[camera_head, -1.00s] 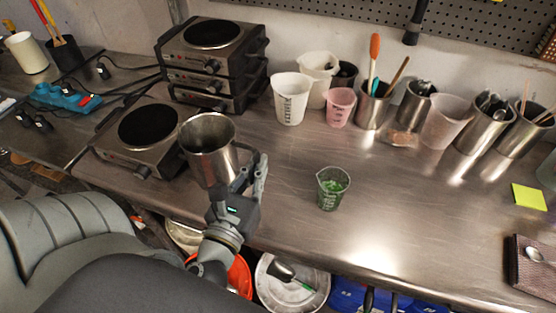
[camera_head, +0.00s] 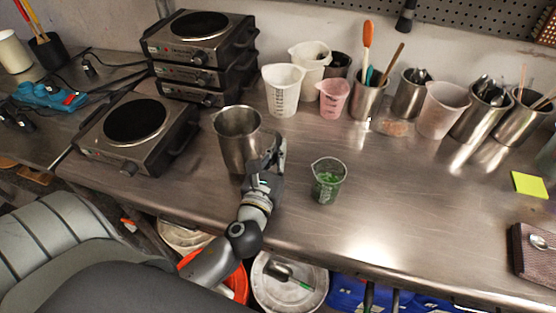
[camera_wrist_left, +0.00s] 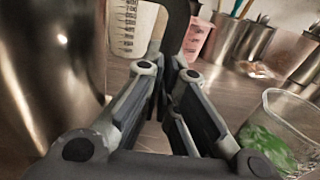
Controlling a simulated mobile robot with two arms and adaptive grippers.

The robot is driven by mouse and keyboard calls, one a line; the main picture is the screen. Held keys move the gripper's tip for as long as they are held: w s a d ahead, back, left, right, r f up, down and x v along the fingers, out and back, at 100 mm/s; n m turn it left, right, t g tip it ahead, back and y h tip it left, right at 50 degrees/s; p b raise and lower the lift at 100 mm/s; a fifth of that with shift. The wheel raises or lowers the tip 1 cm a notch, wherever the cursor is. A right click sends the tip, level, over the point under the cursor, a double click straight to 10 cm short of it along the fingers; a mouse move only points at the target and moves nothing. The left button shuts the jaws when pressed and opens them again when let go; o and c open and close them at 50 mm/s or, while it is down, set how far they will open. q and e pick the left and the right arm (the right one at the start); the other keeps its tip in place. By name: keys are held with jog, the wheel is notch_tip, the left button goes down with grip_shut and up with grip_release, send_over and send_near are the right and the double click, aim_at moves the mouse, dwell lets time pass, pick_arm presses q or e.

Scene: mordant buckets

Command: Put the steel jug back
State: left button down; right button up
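The steel jug (camera_head: 237,143) is upright over the worktop, just right of the single hot plate (camera_head: 137,127). I cannot tell if its base touches the worktop. My left gripper (camera_head: 275,155) is at the jug's right side, on its handle. In the left wrist view the jug's shiny wall (camera_wrist_left: 55,70) fills the left side. The dark handle (camera_wrist_left: 181,22) runs down between the fingertips of my left gripper (camera_wrist_left: 172,68), which look closed on it. The gripper partly hides the jug's lower right side. My right gripper is not in view.
A glass beaker with green bits (camera_head: 328,181) stands close right of my gripper. Stacked hot plates (camera_head: 200,55) stand behind the jug. White cups (camera_head: 283,92), a pink cup (camera_head: 333,98) and several steel containers line the back. The front right worktop is mostly clear.

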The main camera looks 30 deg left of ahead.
pick_arm(q)
jog(key=shift+f, duration=1.2)
jog(key=shift+f, duration=0.1)
jog(key=shift+f+b, duration=0.15)
jog(key=shift+b, duration=0.25)
jog(key=c, duration=1.6)
grip_release()
jog(key=shift+s, duration=0.1)
jog(key=shift+c, duration=0.2)
jog(key=shift+r, duration=0.25)
jog(key=b+v, duration=0.1)
jog(key=v, duration=0.2)
jog(key=b+v, duration=0.1)
jog(key=v, duration=0.3)
jog(key=b+v, duration=0.1)
jog(key=v, duration=0.2)
jog(key=shift+s+f, duration=0.2)
jog(key=shift+f, duration=0.1)
jog(key=shift+s+d+r+b, duration=0.15)
jog(key=shift+s+r+b, duration=0.1)
jog(key=shift+s+b, duration=0.4)
